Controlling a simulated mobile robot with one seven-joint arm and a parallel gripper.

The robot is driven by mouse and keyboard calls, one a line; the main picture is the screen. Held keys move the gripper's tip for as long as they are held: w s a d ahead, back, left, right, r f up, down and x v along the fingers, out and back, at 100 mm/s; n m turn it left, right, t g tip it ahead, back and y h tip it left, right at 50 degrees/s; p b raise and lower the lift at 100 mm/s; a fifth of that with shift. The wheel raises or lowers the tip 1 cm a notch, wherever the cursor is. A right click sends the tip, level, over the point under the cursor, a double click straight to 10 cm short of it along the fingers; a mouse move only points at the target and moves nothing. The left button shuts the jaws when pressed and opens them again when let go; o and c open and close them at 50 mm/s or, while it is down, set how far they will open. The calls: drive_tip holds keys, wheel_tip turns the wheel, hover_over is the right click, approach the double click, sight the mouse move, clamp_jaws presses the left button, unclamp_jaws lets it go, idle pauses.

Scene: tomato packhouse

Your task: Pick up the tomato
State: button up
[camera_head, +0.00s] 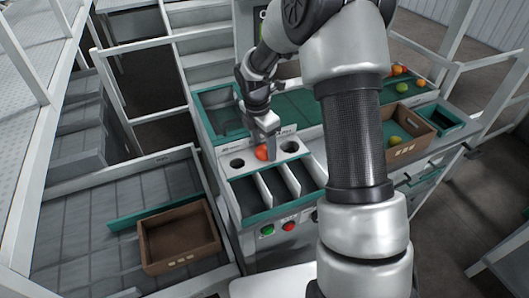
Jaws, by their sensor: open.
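A red-orange tomato (262,153) sits on the light grey panel of the sorting machine, in the row between two dark round holes. My gripper (264,147) reaches down from above and is right at the tomato, hiding part of it. The jaws are open. From this view I cannot tell whether the fingers touch the tomato or straddle it.
Teal-lined slots (272,188) lie in front of the panel. A brown crate (405,132) with a green fruit stands at right; orange fruits (398,70) lie behind it. An empty brown crate (180,238) is at lower left. White railings border the area.

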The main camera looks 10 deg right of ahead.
drive_tip(key=c, duration=0.5)
